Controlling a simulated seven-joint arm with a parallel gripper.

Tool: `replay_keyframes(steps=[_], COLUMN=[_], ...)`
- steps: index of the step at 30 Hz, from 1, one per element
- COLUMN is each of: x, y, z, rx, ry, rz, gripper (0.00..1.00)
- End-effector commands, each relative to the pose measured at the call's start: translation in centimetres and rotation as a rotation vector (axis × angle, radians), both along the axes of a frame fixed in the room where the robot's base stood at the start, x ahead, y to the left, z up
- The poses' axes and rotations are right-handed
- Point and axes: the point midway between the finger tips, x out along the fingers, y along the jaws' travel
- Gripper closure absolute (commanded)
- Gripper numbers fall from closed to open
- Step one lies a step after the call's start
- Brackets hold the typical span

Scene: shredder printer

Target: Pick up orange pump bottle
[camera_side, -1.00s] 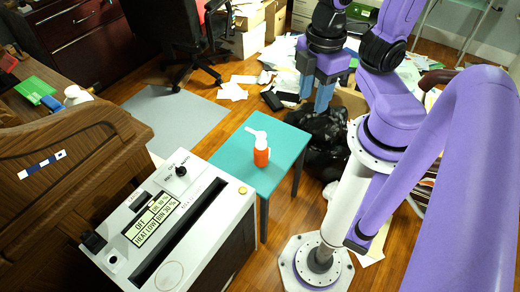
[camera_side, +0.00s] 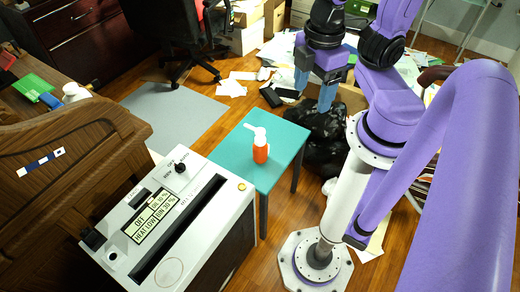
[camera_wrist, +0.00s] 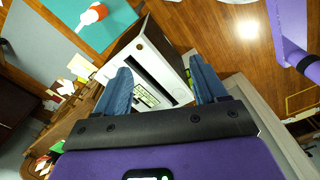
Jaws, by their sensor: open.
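The orange pump bottle (camera_side: 260,150) with a white pump head stands upright on the teal table (camera_side: 228,150). In the wrist view the bottle (camera_wrist: 94,14) is at the upper left, on the teal table top (camera_wrist: 66,22). My gripper (camera_side: 312,92) is open and empty, above and behind the table to the right of the bottle in the side view. Its two blue fingers (camera_wrist: 160,88) are spread apart in the wrist view, with the shredder seen between them. The gripper is clear of the bottle.
A white shredder (camera_side: 170,225) with a slot and display stands in front of the table. A wooden piece of furniture (camera_side: 70,170) is at left. Black bags (camera_side: 325,140) lie right of the table. Papers and boxes litter the floor behind. The rest of the table top is bare.

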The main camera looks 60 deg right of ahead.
Motion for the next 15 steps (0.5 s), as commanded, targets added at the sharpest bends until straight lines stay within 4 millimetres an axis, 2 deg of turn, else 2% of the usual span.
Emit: replay_keyframes(steps=[5, 15], x=[1.1, 5.1], y=[0.5, 2.4], z=[-1.3, -6.9], rx=[-0.086, -0.404], ry=[-0.005, -0.058], rz=[0.025, 0.152], gripper=[0.29, 0.29])
